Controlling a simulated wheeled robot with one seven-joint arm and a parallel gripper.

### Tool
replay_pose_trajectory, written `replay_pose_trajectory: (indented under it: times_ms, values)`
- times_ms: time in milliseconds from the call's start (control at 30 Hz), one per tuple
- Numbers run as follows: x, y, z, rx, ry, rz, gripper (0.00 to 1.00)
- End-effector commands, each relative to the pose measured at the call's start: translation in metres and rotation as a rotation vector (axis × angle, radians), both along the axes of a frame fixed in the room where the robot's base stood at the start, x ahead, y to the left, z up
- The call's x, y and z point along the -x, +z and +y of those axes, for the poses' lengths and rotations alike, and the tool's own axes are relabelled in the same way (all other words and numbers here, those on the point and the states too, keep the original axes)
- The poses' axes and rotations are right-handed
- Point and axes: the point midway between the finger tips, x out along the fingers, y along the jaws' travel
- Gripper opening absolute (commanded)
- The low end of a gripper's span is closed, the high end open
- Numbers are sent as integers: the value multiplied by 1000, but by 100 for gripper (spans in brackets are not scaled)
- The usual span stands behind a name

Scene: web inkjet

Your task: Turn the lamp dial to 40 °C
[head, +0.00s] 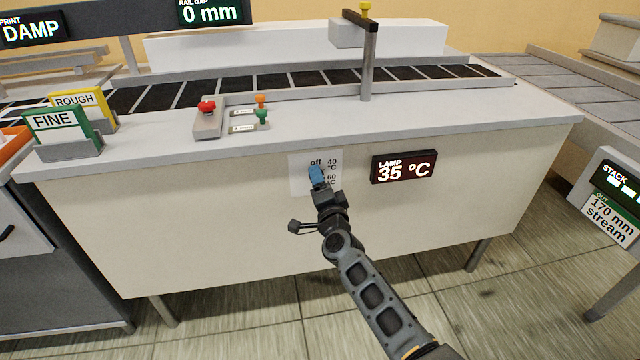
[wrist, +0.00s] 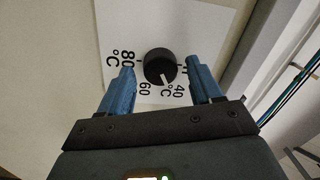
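The lamp dial (wrist: 160,66) is a round black knob on a white label plate (wrist: 122,20) in the wrist view. Its white pointer line is directed down and right, close to the 40 °C mark. The 60 and 80 marks lie to its left, and the off mark is partly behind a finger. My gripper (wrist: 161,80) is open, with its blue fingers on either side of the dial and a visible gap at each side. In the head view my gripper (head: 316,173) covers the dial on the front panel. The lamp display (head: 404,167) reads 35 °C.
Red, orange and green controls (head: 232,115) sit on the bench top above the panel. A post (head: 368,65) stands on the bench. FINE and ROUGH cards (head: 63,128) are at the left. The panel beside the dial is flat and clear, apart from the display.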

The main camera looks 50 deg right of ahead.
Motion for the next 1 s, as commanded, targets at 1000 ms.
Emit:
replay_pose_trajectory:
  times_ms: [1000]
  values:
    - [66,-4,42,0,0,0,66]
